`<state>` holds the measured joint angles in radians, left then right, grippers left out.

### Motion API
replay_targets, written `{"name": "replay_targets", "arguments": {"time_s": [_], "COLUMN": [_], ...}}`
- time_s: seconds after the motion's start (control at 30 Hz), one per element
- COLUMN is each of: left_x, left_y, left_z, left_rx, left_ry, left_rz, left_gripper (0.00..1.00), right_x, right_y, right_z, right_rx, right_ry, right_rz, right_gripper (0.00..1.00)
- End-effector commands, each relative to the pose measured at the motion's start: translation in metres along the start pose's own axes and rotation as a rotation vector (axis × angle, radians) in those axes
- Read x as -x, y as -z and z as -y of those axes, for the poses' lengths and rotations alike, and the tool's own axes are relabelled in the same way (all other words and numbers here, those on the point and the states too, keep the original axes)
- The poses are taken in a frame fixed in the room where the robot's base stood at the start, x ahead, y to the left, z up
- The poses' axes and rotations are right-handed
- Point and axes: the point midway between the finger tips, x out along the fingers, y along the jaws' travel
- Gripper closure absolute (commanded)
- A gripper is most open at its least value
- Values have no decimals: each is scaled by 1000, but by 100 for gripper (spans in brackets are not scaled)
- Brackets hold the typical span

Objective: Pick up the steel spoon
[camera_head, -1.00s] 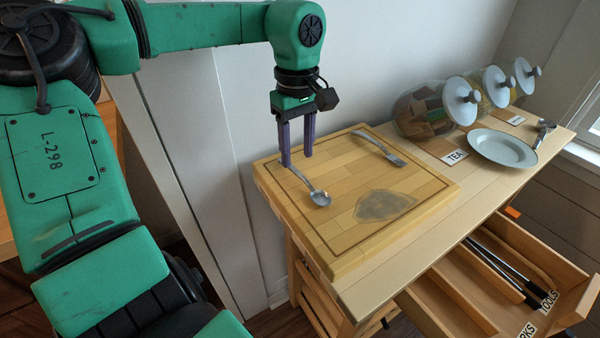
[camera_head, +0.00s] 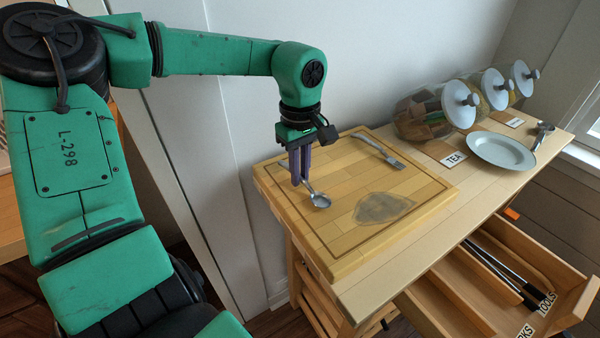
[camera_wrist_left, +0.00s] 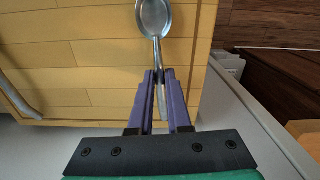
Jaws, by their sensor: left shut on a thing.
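The steel spoon (camera_head: 320,200) is at the left part of the wooden cutting board (camera_head: 345,243), its bowl toward the front. My left gripper (camera_head: 301,183) points down over the board with its purple fingers shut on the spoon's handle. In the left wrist view the spoon (camera_wrist_left: 154,18) runs between the two fingers of the gripper (camera_wrist_left: 160,75), bowl beyond the tips. I cannot tell whether the spoon is lifted or still touches the board. My right gripper is not in view.
To the right are glass jars (camera_head: 420,115), a plate (camera_head: 500,151) and another spoon (camera_head: 541,135). An open drawer (camera_head: 545,285) juts out in front. A wall stands behind.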

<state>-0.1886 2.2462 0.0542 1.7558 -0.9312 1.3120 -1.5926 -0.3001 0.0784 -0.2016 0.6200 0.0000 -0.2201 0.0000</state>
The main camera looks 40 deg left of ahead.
Motion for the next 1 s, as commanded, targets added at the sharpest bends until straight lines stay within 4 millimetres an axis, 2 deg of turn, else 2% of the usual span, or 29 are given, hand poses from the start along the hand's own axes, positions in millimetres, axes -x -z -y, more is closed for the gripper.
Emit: {"name": "replay_targets", "arguments": {"time_s": [0.17,0.27,0.37,0.5,0.6,0.7,0.8,1.0], "left_x": [16,39,73,130,162,185,197,200], "left_y": [0,1,1,1,0,0,0,0], "left_z": [-1,-1,-1,-1,-1,0,0,0], "left_rx": [1,0,2,2,2,2,0,-1], "left_ry": [-4,-6,-6,-5,-3,-1,-1,0], "left_rz": [-2,-3,-4,-5,-3,-1,-2,0], "left_gripper": [100,100,100,100,100,100,100,100], "right_x": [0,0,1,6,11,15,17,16], "right_y": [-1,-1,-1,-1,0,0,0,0], "right_z": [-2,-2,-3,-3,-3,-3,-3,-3], "right_rx": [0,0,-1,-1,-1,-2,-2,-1], "right_ry": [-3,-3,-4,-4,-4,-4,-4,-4], "right_rz": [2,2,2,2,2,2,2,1], "right_gripper": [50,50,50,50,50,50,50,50]}}
